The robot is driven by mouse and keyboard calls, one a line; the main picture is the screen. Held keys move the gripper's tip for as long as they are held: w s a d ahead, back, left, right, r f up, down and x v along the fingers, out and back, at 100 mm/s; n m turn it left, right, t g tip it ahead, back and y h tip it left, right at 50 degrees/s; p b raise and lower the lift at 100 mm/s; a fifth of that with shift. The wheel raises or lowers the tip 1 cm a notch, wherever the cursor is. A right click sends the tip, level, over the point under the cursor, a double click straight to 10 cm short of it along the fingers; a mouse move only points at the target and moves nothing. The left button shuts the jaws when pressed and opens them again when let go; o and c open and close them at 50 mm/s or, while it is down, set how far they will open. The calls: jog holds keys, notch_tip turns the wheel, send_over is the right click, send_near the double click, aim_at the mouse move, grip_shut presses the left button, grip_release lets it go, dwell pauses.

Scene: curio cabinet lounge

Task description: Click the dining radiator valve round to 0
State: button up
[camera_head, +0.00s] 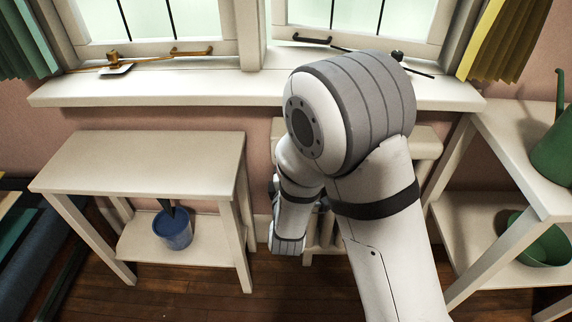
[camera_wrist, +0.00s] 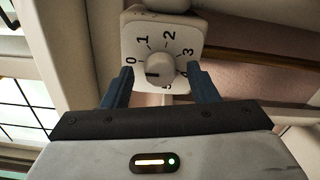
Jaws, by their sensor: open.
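The radiator valve's pale square dial plate (camera_wrist: 187,22) fills the upper middle of the wrist view. Black numerals 0, 1, 2 and 3 run round it from left to right, with others partly hidden lower down. A round pale knob (camera_wrist: 160,64) stands at its centre, with a short dark mark low on its left side. I cannot tell for certain which numeral the mark points to. My gripper (camera_wrist: 159,75) is open, with one dark blue finger on each side of the knob and visible gaps between. In the head view my arm hides the valve.
A pale side table (camera_head: 140,165) with a blue bucket (camera_head: 173,230) on its shelf stands at left. A white shelf unit (camera_head: 500,150) with green vessels stands at right. The windowsill (camera_head: 170,90) runs behind my arm, under the windows.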

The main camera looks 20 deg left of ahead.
jog(key=p+v, duration=0.7)
jog(key=p, duration=0.1)
jog(key=shift+s, duration=0.35)
jog(key=shift+d, duration=0.1)
dwell(0.5)
